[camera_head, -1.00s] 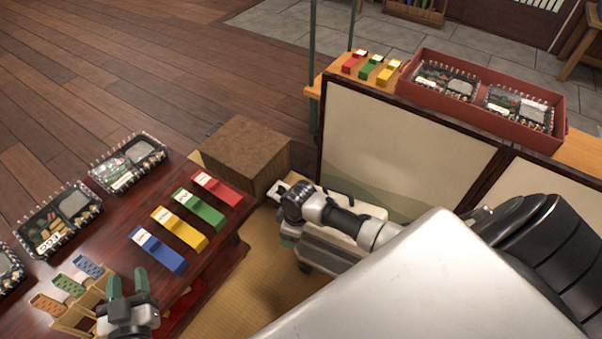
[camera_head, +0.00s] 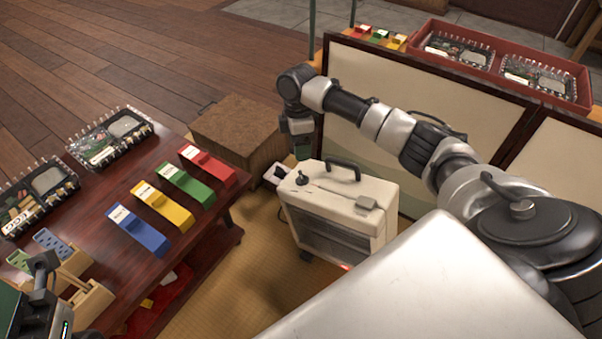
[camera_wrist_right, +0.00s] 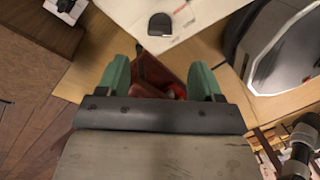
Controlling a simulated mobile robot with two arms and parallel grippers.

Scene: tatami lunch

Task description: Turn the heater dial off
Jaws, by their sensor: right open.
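The heater (camera_head: 345,207) is a cream box with a dark grille front, standing on the tatami. A small dark dial (camera_head: 302,178) sticks up from the left end of its top. My right gripper (camera_head: 302,152) hangs pointing down behind the dial, apart from it in the picture. In the wrist view its green fingers (camera_wrist_right: 164,78) are open with nothing held. There the heater's pale top (camera_wrist_right: 200,12) carries a dark rounded part (camera_wrist_right: 160,24), possibly the dial. My left gripper (camera_head: 42,285) is partly cut off at the lower left; its jaws are unclear.
A brown box (camera_head: 240,130) stands left of the heater, with a small white device (camera_head: 276,174) between. A framed screen (camera_head: 420,95) is behind. Tatami (camera_head: 245,270) is open in front.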

